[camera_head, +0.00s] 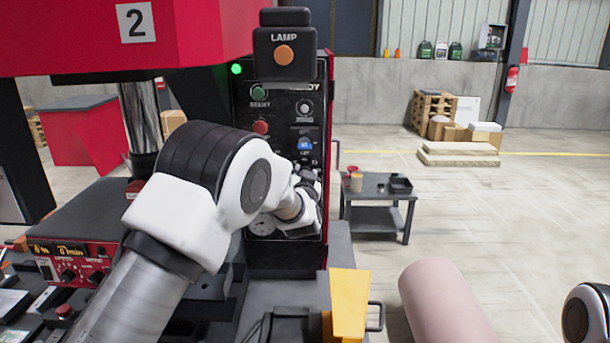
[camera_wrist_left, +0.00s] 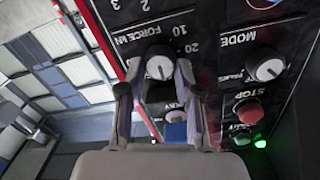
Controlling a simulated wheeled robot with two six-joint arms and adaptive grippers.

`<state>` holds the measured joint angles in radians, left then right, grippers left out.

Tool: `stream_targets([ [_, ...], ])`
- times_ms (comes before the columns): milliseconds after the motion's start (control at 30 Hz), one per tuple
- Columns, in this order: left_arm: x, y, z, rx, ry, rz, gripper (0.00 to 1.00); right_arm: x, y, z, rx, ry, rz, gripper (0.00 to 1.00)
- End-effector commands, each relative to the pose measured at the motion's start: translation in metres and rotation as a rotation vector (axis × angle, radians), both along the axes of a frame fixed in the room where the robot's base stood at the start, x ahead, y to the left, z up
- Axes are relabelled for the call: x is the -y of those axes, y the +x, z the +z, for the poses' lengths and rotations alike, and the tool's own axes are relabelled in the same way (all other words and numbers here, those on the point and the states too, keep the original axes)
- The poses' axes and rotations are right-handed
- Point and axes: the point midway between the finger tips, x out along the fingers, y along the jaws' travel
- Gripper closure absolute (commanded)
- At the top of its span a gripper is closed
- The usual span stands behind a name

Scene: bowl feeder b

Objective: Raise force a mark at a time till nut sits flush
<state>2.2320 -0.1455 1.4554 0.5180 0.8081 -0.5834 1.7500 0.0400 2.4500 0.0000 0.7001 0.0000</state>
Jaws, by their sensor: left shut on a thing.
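The force knob (camera_wrist_left: 159,66), a round dark dial with a pale face, sits on the black control panel (camera_head: 285,100). The label "FORCE kN" and the marks 10 and 20 stand beside it in the left wrist view. My left gripper (camera_wrist_left: 158,74) is shut on this knob, one finger on each side. I cannot tell exactly which mark the knob points to. In the head view my left wrist hides the knob and the lower panel. No nut can be made out in either view. My right gripper is out of view.
Near the knob are a mode knob (camera_wrist_left: 266,66), a red stop button (camera_wrist_left: 249,112) and a blue button (camera_wrist_left: 175,129). A lamp box (camera_head: 284,54) overhangs the panel. The red press head (camera_head: 60,40) is at left.

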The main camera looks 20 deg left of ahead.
Motion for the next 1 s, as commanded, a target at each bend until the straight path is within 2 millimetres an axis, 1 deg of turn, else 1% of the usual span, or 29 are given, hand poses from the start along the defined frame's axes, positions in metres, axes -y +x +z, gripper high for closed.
stream_targets([
  [33, -0.001, 0.001, 0.003, 0.006, 0.000, 0.001, 1.00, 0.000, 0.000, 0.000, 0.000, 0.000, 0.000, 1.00],
  [267, -0.001, 0.001, 0.003, 0.006, 0.000, 0.001, 1.00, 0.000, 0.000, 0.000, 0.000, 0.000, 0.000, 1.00],
  [300, -0.001, 0.001, 0.003, 0.006, 0.000, 0.001, 0.62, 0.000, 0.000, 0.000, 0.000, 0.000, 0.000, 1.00],
  [367, -0.001, 0.001, 0.003, 0.006, 0.000, 0.001, 0.41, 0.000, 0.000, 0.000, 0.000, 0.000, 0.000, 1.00],
  [667, 0.000, 0.000, 0.001, 0.002, 0.000, 0.000, 0.40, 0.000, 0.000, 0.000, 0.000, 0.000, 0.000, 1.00],
  [767, 0.002, -0.006, 0.001, 0.001, 0.001, 0.000, 0.40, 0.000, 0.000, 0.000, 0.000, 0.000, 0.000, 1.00],
  [867, 0.006, -0.022, 0.001, -0.001, 0.002, -0.001, 0.40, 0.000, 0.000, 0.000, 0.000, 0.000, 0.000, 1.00],
  [1000, 0.015, -0.057, 0.002, -0.001, 0.004, -0.001, 0.40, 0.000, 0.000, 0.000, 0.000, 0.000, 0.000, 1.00],
])
